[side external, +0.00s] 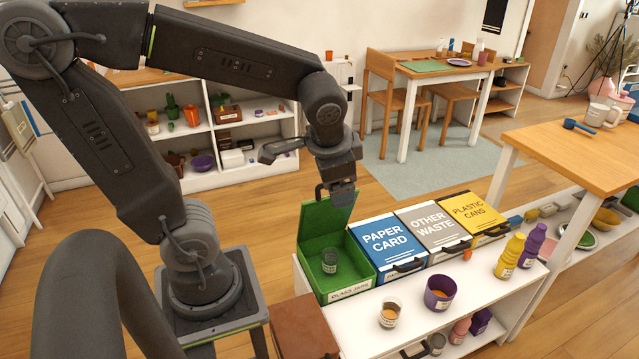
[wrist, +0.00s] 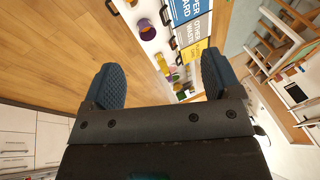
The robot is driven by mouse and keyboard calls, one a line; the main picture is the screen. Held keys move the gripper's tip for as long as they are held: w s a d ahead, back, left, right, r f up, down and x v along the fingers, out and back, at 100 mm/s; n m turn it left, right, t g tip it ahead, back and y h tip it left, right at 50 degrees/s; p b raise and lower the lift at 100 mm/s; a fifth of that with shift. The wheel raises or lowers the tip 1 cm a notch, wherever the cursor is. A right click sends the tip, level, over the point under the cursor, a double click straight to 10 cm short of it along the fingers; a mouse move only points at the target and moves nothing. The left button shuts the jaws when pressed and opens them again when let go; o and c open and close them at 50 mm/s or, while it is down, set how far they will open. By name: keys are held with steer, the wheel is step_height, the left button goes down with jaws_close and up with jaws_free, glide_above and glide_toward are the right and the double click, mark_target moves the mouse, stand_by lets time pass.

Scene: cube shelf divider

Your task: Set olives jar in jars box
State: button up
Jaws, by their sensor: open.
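The green jars box (side external: 340,296), labelled "GLASS JARS", stands with its lid (side external: 322,222) raised at the left end of the white shelf unit. A small greenish glass jar (side external: 330,261) sits inside it, apparently upright on the floor of the box; its label is too small to read, so I cannot confirm it is the olives jar. Another clear jar with orange-brown contents (side external: 389,314) stands on the shelf top in front of the boxes. My gripper (side external: 338,196) is above the box near the raised lid. In the wrist view my gripper (wrist: 160,82) is open and empty.
Closed blue paper (side external: 388,243), grey other-waste (side external: 433,228) and yellow plastic-cans (side external: 473,211) boxes stand right of the green box. A purple cup (side external: 440,293) and yellow (side external: 509,256) and purple (side external: 533,246) bottles stand on the shelf top. A wooden table (side external: 580,150) is at right.

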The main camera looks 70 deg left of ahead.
steer(key=s+d+r+n+t+h, duration=0.1)
steer(key=s+d+r+t+h, duration=0.1)
steer(key=s+d, duration=0.3)
steer(key=shift+d+r+n+t+h, duration=0.3)
steer(key=shift+d+r+n+h, duration=0.1)
steer(key=shift+r+h, duration=0.25)
steer(key=shift+a, duration=0.1)
steer(key=shift+c, duration=0.5)
stand_by(0.6)
